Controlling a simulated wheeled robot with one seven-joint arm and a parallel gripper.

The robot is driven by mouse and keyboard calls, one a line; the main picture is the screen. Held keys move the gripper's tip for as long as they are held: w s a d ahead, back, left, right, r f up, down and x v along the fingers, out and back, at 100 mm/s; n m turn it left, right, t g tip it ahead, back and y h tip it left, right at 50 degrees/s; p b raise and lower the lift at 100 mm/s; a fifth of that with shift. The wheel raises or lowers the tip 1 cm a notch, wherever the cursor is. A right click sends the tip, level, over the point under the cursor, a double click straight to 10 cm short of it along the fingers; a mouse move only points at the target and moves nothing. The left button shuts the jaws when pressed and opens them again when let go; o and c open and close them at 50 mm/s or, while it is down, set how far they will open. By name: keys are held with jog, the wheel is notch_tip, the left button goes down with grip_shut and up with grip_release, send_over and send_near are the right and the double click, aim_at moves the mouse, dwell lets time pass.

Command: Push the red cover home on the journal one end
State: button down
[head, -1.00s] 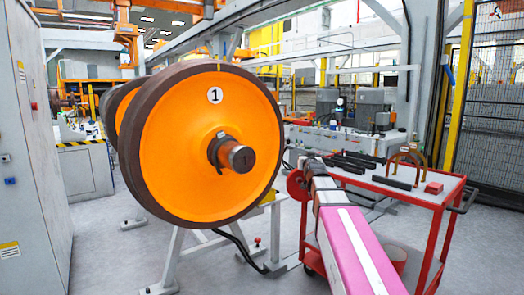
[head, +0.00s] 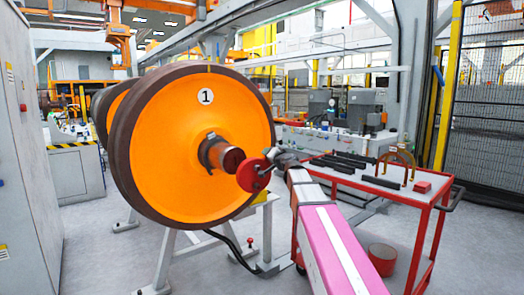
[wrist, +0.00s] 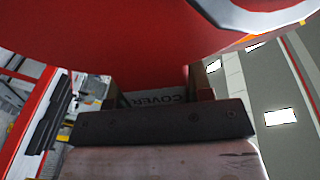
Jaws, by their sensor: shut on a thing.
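The orange wheel (head: 190,125) with a "1" label faces me in the head view, its stub journal (head: 212,152) pointing toward the lower right. The journal's end face looks dark red. My gripper (head: 275,157) is shut on the red cover (head: 253,176), a round disc held just right of and slightly below the journal end in the picture. Whether they touch is unclear; the cover is not seated over the journal. In the wrist view the red cover (wrist: 110,45) fills the top, and a "COVER" label shows between the jaws (wrist: 155,88).
A red cart (head: 395,195) stands at the right with several black bars, a brass-coloured arch (head: 397,160) and a small red block (head: 422,187). A red bucket (head: 382,258) is on its lower level. A grey cabinet (head: 25,150) stands at the left.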

jog(key=a+r+y, duration=0.1)
jog(key=a+r+g+y, duration=0.1)
jog(key=a+r+y, duration=0.1)
jog(key=shift+w+a+m+g, duration=0.2)
jog(key=shift+m+g, duration=0.1)
jog(key=shift+m, duration=0.1)
jog(key=shift+x, duration=2.9)
jog(key=shift+x, duration=1.7)
jog(key=shift+c, duration=2.3)
grip_release()
jog(key=shift+w+d+f, duration=0.1)
jog(key=v, duration=1.1)
